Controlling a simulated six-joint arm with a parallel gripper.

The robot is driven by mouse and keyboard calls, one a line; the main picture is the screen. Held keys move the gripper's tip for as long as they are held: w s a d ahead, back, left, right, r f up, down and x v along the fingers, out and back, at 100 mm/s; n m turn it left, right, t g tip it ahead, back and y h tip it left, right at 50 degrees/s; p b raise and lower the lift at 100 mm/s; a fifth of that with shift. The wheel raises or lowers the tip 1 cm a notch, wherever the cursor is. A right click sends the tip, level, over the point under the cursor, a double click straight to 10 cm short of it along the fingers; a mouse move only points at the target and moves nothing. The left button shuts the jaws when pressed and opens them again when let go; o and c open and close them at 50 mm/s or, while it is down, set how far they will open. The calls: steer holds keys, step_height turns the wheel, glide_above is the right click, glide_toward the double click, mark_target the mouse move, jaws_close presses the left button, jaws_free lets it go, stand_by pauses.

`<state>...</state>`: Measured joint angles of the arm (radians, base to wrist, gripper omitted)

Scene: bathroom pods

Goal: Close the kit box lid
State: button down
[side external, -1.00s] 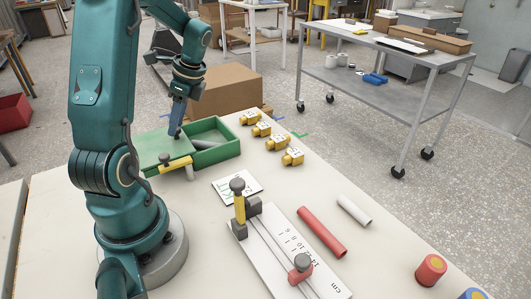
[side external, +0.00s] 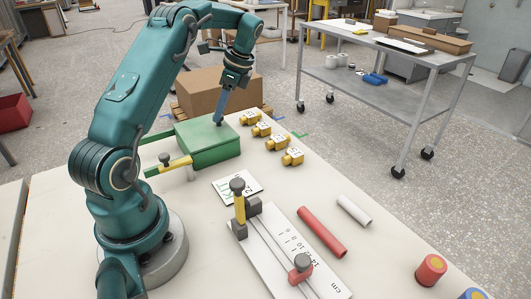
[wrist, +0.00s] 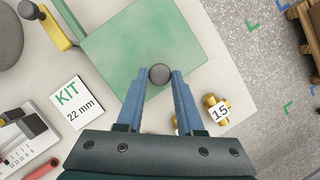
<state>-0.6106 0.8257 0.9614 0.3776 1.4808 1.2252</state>
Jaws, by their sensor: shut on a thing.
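The green kit box (side external: 213,158) stands at the far end of the pale table. Its green lid (side external: 196,136) covers the top of the box, and the inside is hidden. The lid also fills the upper middle of the wrist view (wrist: 130,45). A dark round knob (wrist: 160,74) sits on the lid near its edge. My gripper (wrist: 160,78) has its blue fingers on either side of the knob and is shut on it. In the side external view my gripper (side external: 219,122) reaches down to the right part of the lid.
Several yellow numbered fittings (side external: 262,130) lie right of the box. A yellow-handled clamp (side external: 170,166) stands at its near left. A KIT card (side external: 250,186), a measuring jig (side external: 275,250), a red tube (side external: 321,231) and a white tube (side external: 354,210) lie nearer. A cardboard box (side external: 205,92) is behind.

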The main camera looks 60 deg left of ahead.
steer(key=shift+w, duration=0.25)
steer(key=c, duration=0.5)
jaws_free()
steer(key=shift+v, duration=2.55)
